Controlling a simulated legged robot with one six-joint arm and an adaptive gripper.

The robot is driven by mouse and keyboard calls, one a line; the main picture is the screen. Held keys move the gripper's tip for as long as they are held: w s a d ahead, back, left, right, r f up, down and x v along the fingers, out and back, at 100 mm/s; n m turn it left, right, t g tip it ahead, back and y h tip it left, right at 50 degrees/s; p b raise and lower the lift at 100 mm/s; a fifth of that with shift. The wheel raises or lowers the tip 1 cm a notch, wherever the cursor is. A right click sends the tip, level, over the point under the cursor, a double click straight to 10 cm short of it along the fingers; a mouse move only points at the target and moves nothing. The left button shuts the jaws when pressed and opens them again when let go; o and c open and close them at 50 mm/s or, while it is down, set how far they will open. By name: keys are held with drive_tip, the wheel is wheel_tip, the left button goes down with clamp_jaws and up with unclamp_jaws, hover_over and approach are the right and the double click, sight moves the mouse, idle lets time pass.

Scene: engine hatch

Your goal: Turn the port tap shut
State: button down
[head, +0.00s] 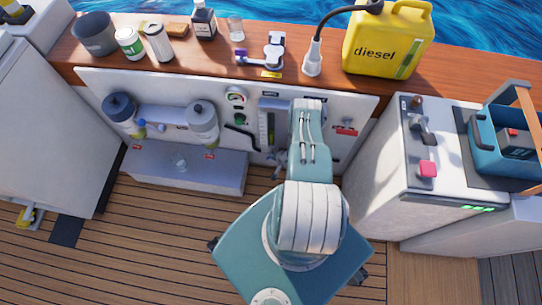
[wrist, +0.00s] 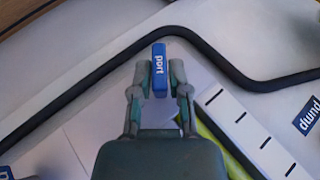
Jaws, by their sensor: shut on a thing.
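The blue handle of the port tap (wrist: 159,54), marked "port" in white, stands between my fingertips in the wrist view. My gripper (wrist: 160,75) is shut on it, one finger on each side. The handle points up the picture, roughly in line with my gripper. The tap's body below the handle is hidden. In the head view my own arm reaches to the white engine panel (head: 353,108) and covers much of the area around the tap, so I cannot make out the handle there.
A black hose (wrist: 205,46) bends behind the handle. A white strip with black marks (wrist: 248,128) and a "pump" label (wrist: 308,118) lie to the right. A wooden counter (head: 288,75) holds a yellow diesel can (head: 375,55). A grey box (head: 190,168) stands below the panel.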

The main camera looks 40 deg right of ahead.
drive_tip(key=shift+s+d+f+t+y, duration=0.1)
drive_tip(key=shift+t+y, duration=0.3)
drive_tip(key=shift+t, duration=0.2)
drive_tip(key=shift+m, duration=0.3)
drive_tip(key=c, duration=0.6)
unclamp_jaws()
drive_tip(key=v, duration=1.2)
drive_tip(key=shift+s+d+f, duration=0.1)
drive_tip(key=shift+f, duration=0.05)
